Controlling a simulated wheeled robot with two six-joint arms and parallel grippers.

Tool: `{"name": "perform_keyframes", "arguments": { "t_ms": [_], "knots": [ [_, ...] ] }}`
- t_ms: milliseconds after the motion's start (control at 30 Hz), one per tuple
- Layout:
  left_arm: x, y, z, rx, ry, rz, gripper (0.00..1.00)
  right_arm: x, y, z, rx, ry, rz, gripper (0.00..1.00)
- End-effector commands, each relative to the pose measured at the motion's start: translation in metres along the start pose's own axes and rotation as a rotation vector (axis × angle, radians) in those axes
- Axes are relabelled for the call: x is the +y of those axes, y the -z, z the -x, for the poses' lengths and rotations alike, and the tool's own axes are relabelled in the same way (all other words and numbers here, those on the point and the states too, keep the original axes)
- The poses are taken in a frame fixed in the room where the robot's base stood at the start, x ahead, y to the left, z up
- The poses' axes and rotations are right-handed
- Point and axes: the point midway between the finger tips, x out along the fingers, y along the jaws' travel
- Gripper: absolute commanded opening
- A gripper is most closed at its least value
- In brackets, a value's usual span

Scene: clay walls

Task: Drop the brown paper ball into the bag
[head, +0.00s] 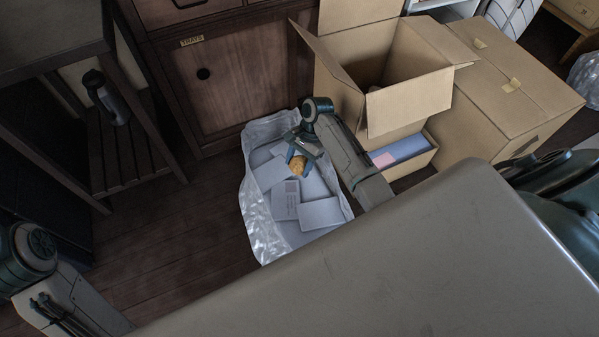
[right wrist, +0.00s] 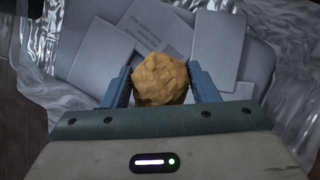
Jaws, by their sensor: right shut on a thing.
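The brown paper ball (head: 298,165) is crumpled and light brown. My right gripper (head: 300,156) is shut on it and holds it over the open mouth of the bag (head: 257,236). In the right wrist view the ball (right wrist: 160,78) sits between the two blue fingers of the right gripper (right wrist: 161,84). The bag is clear, crinkled plastic on the floor, with several pale grey envelopes and papers in it. Its rim (right wrist: 290,45) also shows in the right wrist view. My left arm shows at the lower left of the head view, but its gripper is out of view.
An open cardboard box (head: 410,105) stands right of the bag, with a closed box (head: 505,90) beside it. A wooden cabinet (head: 235,80) is behind the bag. A rack with a dark bottle (head: 104,97) stands at the left. Wooden floor (head: 165,225) left of the bag is clear.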

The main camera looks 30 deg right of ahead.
Motion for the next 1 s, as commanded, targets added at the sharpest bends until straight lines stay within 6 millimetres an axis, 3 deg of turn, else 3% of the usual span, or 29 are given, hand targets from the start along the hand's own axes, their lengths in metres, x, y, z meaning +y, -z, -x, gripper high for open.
{"name": "perform_keyframes", "arguments": {
  "t_ms": [333,367,500,933,1000],
  "knots": [
    [0.0,0.0,-0.002,0.009,0.007,0.001,0.0,0.0,0.0,-0.001,0.0,0.0,0.0,0.33],
    [0.0,0.0,-0.002,0.008,0.007,0.001,0.0,0.0,0.0,-0.001,0.0,0.0,0.0,0.56],
    [0.0,0.0,-0.002,0.008,0.007,0.001,0.0,0.0,0.0,-0.001,0.0,0.0,0.0,0.79],
    [0.0,0.0,-0.002,0.002,-0.001,-0.001,0.0,0.0,0.0,0.005,0.001,0.0,0.0,0.79],
    [0.001,0.001,0.008,-0.035,-0.021,-0.005,0.0,0.0,0.0,0.009,0.001,0.0,0.0,0.79]
  ]
}}
